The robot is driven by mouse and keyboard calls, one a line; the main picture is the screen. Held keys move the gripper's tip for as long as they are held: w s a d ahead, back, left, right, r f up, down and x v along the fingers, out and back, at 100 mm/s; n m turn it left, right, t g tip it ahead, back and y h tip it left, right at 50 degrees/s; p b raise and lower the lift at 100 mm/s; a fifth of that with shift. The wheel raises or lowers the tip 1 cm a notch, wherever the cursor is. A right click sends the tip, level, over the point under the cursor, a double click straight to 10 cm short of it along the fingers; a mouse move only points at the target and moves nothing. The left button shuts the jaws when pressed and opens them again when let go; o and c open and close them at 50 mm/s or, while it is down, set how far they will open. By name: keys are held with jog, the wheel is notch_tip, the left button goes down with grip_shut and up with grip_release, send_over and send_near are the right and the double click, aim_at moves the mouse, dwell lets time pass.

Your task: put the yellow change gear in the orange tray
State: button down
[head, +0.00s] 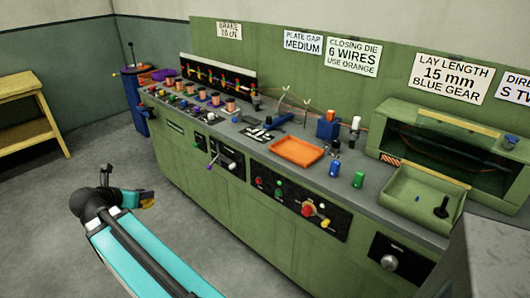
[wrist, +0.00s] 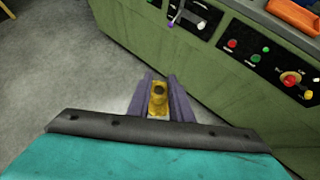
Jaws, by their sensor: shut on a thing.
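The yellow change gear (wrist: 158,98) shows between the two fingers of my gripper (wrist: 160,92) in the wrist view, with a dark round spot on top. My gripper is shut on it. In the head view the gripper (head: 138,200) is low over the floor, in front of the green bench, with the yellow gear (head: 149,204) at its tip. The orange tray (head: 297,163) lies on the bench top, up and to the right of the gripper, and looks empty. Its corner also shows in the wrist view (wrist: 293,14) at top right.
The green bench front (head: 220,205) stands between gripper and tray, with a lever (head: 211,162) and knobs sticking out. Blue (head: 334,168) and green (head: 358,180) pieces stand right of the tray; tools (head: 262,132) lie left of it. Bare floor surrounds the gripper.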

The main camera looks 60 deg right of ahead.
jog(key=s+d+r+m+g, duration=0.1)
jog(key=s+d, duration=0.4)
jog(key=d, duration=0.3)
jog(key=s+d+m+g, duration=0.2)
jog(key=s+d, duration=0.3)
jog(key=d, duration=0.3)
jog(key=s+d+r+m+g, duration=0.1)
jog(key=s+d, duration=0.5)
jog(key=d, duration=0.2)
jog(key=s+d+m+g, duration=0.1)
jog(key=s+d, duration=0.4)
jog(key=s, duration=0.3)
jog(key=s+d+r+m+g, duration=0.1)
jog(key=s+d+m, duration=0.1)
jog(key=s+d, duration=0.3)
jog(key=s+d+r+m+g, duration=0.1)
jog(key=s+d, duration=0.5)
jog(key=s, duration=0.5)
jog(key=shift+s+m, duration=0.3)
jog(key=shift+s, duration=0.1)
jog(key=shift+r, duration=0.1)
jog(key=p, duration=0.3)
send_over(297, 152)
jog(key=shift+w+f, duration=0.1)
jog(key=shift+f, duration=0.65)
jog(key=shift+f, duration=1.75)
